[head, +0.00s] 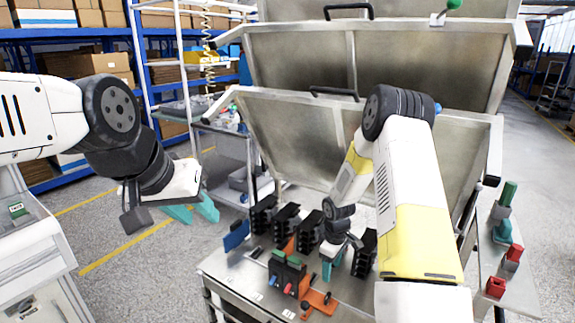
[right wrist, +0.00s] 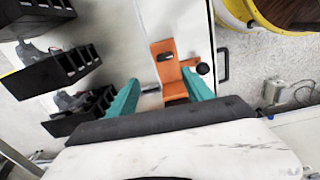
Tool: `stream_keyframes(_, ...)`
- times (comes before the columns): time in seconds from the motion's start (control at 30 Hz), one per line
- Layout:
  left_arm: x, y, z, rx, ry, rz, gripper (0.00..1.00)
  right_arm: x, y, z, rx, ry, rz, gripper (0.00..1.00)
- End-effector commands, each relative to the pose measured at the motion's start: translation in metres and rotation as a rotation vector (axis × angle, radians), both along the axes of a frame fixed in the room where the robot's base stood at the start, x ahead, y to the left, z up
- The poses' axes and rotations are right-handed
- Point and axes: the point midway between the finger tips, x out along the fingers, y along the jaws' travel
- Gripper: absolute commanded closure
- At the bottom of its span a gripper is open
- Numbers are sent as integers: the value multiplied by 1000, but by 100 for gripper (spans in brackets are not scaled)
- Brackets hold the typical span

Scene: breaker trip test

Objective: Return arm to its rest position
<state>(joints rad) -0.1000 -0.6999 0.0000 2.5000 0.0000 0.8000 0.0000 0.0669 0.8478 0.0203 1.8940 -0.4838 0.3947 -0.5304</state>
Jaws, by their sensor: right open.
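My right arm comes in from the lower right of the head view and reaches down over the metal bench. My right gripper (head: 334,262) is open, its teal fingers low among the black breaker blocks (head: 310,232). In the right wrist view, the orange fixture (right wrist: 178,72) shows between and beyond the parted fingers (right wrist: 160,78), and I see nothing held. My left gripper (head: 193,212) hangs in the air left of the bench, its teal fingers apart and empty.
A black device (head: 286,273) with green, red and blue parts sits at the bench front beside an orange fixture (head: 318,301). Tilted metal panels (head: 290,130) stand behind. A side shelf (head: 478,262) at right carries green and red items. The floor at left is open.

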Motion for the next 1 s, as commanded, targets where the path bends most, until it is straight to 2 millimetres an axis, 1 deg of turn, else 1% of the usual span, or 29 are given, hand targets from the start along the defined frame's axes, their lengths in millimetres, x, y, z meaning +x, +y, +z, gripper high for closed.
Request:
stream_keyframes(0.03, 0, 0, 0, 0, 0, 0, 64, 4, -2, 30, -1, -31, -33, 40)
stream_keyframes(0.07, 0, 0, 0, 0, 0, 0, 64, 5, -3, 48, 0, -45, -58, 40)
stream_keyframes(0.1, 0, 0, 0, 0, 0, 0, 64, 4, -4, 71, 1, -64, -92, 40)
stream_keyframes(0.13, 0, 0, 0, 0, 0, 0, 64, 2, -4, 89, 4, -79, -119, 40)
stream_keyframes(0.17, 0, 0, 0, 0, 0, 0, 64, 0, -5, 106, 7, -91, -146, 40)
stream_keyframes(0.2, 0, 0, 0, 0, 0, 0, 64, -4, -5, 129, 13, -110, -182, 40)
stream_keyframes(0.23, 0, 0, 0, 0, 0, 0, 64, -8, -5, 145, 18, -124, -208, 40)
stream_keyframes(0.27, 0, 0, 0, 0, 0, 0, 64, -12, -5, 161, 23, -136, -234, 40)
stream_keyframes(0.3, 0, 0, 0, 0, 0, 0, 64, -18, -5, 181, 33, -155, -268, 40)
stream_keyframes(0.37, 0, 0, 0, 0, 0, 0, 64, -30, -4, 210, 49, -180, -320, 40)
stream_keyframes(0.4, 0, 0, 0, 0, 0, 0, 64, -38, -4, 229, 61, -197, -354, 40)
stream_keyframes(0.47, 0, 0, 0, 0, 0, 0, 64, -53, -3, 255, 81, -223, -403, 40)
stream_keyframes(0.5, 0, 0, 0, 0, 0, 0, 64, -63, -1, 271, 97, -237, -435, 40)
stream_keyframes(0.57, 0, 0, 0, 0, 0, 0, 64, -80, 0, 294, 123, -260, -483, 40)
stream_keyframes(0.6, 0, 0, 0, 0, 0, 0, 64, -92, 1, 308, 141, -276, -514, 40)
stream_keyframes(0.67, 0, 0, 0, 0, 0, 0, 64, -111, 4, 327, 171, -297, -560, 40)
stream_keyframes(0.7, 0, 0, 0, 0, 0, 0, 64, -124, 6, 339, 193, -309, -588, 40)
stream_keyframes(0.77, 0, 0, 0, 0, 0, 0, 64, -144, 8, 354, 226, -327, -631, 40)
stream_keyframes(0.8, 0, 0, 0, 0, 0, 0, 64, -157, 10, 363, 251, -340, -659, 40)
stream_keyframes(0.9, 0, 0, 0, 0, 0, 0, 64, -190, 16, 381, 312, -364, -722, 40)
stream_keyframes(1.0, 0, 0, 0, 0, 0, 0, 64, -217, 20, 391, 367, -378, -772, 40)
